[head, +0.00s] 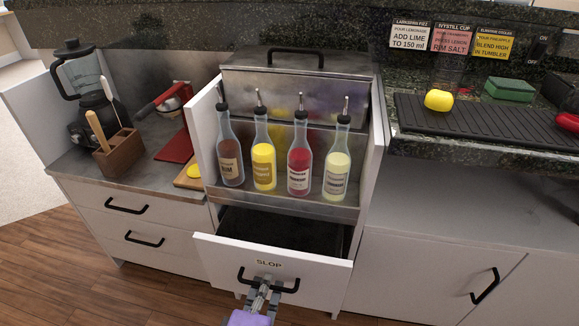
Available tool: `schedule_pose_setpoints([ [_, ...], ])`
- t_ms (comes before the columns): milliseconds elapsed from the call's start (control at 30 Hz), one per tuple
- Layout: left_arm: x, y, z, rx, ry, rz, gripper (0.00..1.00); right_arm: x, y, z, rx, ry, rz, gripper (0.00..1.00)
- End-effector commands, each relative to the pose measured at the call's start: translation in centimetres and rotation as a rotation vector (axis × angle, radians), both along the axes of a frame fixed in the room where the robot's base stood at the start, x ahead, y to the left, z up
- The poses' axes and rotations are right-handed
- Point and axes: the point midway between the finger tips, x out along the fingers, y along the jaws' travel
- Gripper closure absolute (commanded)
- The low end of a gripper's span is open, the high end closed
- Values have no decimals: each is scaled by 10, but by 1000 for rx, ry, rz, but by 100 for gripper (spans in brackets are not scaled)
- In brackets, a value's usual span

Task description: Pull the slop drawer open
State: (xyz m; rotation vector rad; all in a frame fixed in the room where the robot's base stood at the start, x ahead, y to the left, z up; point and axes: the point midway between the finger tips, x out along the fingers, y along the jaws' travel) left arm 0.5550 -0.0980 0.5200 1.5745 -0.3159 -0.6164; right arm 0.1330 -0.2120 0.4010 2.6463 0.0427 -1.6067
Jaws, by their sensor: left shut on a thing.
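The slop drawer (225,256) is a white drawer in the middle unit, with a label reading SLOP and a black bar handle. It stands partly out from the cabinet, and its dark inside (285,230) shows behind the front panel. My left gripper (264,283) is at the middle of the handle (290,288), below the label, and is shut on it. The fingers cover the middle of the handle. My right gripper is not in view.
Several bottles with pourers, one a red bottle (299,160), stand on the shelf above the drawer. A closed drawer (90,205) is at the left and a cupboard door (440,275) at the right. Wooden floor (110,275) lies clear at the front left.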

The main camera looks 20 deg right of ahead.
Motion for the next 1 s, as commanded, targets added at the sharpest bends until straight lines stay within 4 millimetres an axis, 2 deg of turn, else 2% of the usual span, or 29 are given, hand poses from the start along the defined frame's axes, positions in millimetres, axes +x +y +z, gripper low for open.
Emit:
schedule_pose_setpoints([
  [100,-29,18,0,3,0,-5,100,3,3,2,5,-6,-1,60],
  [200,-49,32,0,1,-1,-4,100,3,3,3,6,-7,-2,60],
  [400,-77,51,0,0,-1,-3,100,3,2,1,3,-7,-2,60],
  [600,-89,59,1,-2,-2,-2,100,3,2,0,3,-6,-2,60],
  [1000,-90,60,2,-2,-2,0,100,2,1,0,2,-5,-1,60],
])
